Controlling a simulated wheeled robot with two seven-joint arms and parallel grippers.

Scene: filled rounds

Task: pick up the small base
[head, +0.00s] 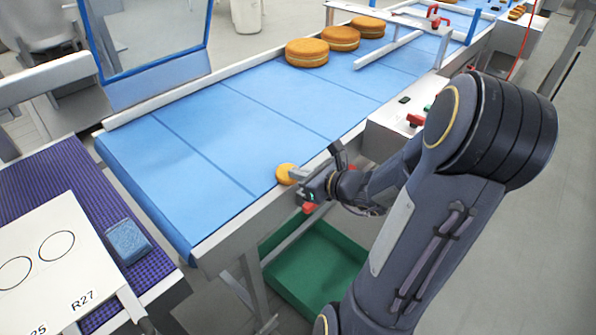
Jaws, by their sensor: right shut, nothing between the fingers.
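The small base (285,173) is a small orange-brown round. It lies on the blue conveyor belt (215,135) near the belt's right edge. My right gripper (299,173) is shut at the right side of the small base, low over the belt's edge rail. Nothing shows between its fingers. Whether the fingertips touch the base is too small to tell. My left gripper is not in view.
Larger filled rounds (307,52) stand farther up the belt, near a white guide rail (388,48). A green crate (312,268) is below the belt. A blue sponge (127,241) and white board (50,262) lie at lower left.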

